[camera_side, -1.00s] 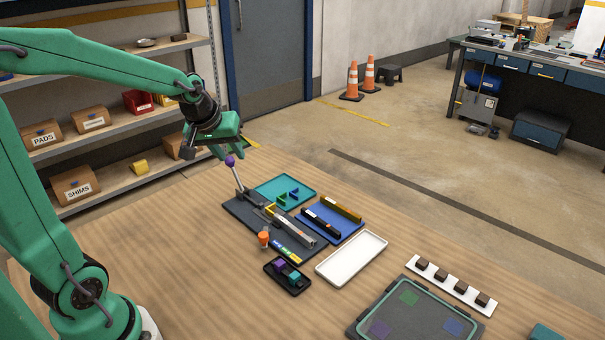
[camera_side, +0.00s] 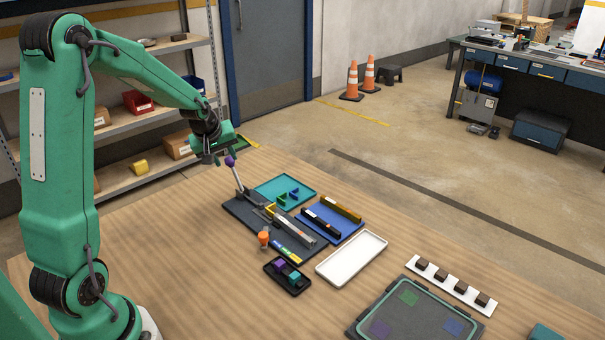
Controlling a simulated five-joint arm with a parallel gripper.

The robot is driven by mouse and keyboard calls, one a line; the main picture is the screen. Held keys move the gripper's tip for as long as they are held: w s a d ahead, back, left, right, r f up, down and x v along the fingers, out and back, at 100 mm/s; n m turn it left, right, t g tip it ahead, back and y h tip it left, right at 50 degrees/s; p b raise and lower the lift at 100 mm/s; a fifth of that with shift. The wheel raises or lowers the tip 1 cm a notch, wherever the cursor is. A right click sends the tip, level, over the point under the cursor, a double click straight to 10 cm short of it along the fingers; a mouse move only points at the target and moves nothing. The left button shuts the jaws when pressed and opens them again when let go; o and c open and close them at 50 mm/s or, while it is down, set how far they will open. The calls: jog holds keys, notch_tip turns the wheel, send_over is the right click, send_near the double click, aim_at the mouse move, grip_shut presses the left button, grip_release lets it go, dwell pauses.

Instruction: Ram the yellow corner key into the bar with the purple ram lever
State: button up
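The purple ram lever (camera_side: 230,162) stands up, tilted left, at the far left end of a dark fixture plate (camera_side: 270,236). The yellow corner key (camera_side: 269,210) is at the lever-side end of the grey bar (camera_side: 292,228) on that plate. Whether it is seated in the bar is too small to tell. My gripper (camera_side: 222,157) is just above and beside the purple knob. Its fingers are small and partly overlap the knob, so their opening and any contact are unclear.
A teal tray (camera_side: 307,184) with small green and blue keys and a blue tray (camera_side: 352,232) with bars lie behind the plate. An orange-topped item (camera_side: 264,237), a black tray (camera_side: 270,272) and an empty white tray (camera_side: 352,258) are in front. The table's left side is clear.

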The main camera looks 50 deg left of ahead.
aim_at(232, 168)
jog(key=shift+x, duration=3.8)
jog(key=shift+w+d, duration=0.1)
jog(key=shift+d, duration=0.05)
grip_shut()
